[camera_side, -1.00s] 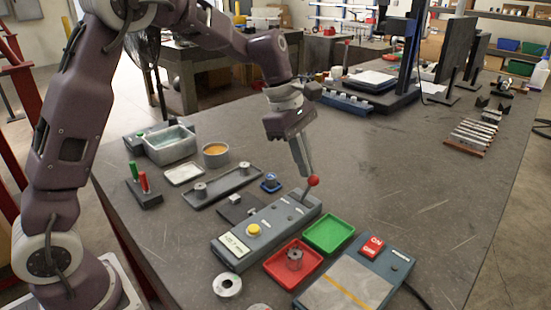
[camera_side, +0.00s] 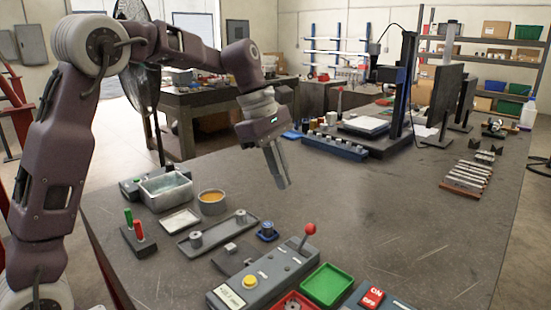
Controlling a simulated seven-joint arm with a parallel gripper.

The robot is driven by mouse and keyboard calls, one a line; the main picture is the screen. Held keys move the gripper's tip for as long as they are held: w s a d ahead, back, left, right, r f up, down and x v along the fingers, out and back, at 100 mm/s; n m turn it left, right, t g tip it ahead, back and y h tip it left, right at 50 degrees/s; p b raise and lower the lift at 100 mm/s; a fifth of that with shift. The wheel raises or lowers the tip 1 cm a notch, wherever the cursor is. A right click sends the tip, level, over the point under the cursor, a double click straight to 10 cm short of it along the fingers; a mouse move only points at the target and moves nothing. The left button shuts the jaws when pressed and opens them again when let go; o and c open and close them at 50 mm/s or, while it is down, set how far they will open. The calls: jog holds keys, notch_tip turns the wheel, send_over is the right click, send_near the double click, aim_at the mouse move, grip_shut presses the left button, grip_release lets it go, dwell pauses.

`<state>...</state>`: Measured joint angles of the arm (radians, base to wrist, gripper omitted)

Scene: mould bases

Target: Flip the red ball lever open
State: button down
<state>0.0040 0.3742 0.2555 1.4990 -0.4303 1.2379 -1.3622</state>
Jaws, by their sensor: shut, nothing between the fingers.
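The red ball (camera_side: 310,229) tops a short metal lever. The lever rises from the far end of a grey control box (camera_side: 275,266) and leans to the right in the picture. My gripper (camera_side: 284,185) is shut and empty. It points down, above and to the left of the red ball in the picture, with a clear gap between them. The box also carries a yellow button (camera_side: 249,281) and a white label plate (camera_side: 229,297) at its near end.
A green tray (camera_side: 327,285) and a partly cut-off red tray (camera_side: 292,301) sit right of the box. The table's right side is mostly clear.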

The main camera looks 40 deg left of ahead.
jog(key=v, duration=0.4)
jog(key=shift+s+d+r, duration=0.1)
jog(key=shift+r, duration=0.2)
jog(key=s+d+r+m+t+y, duration=0.1)
jog(key=s+d+r+m+t, duration=0.1)
jog(key=s+m, duration=0.95)
jog(key=s+f+m+t+y, duration=0.1)
jog(key=s+f+m, duration=0.2)
jog(key=s, duration=0.5)
jog(key=s+f+m+t+y, duration=0.1)
jog(key=s+f+m, duration=0.3)
jog(key=s, duration=0.4)
jog(key=shift+a+f+m, duration=0.25)
jog(key=shift+a+m, duration=0.1)
jog(key=shift+m, duration=0.3)
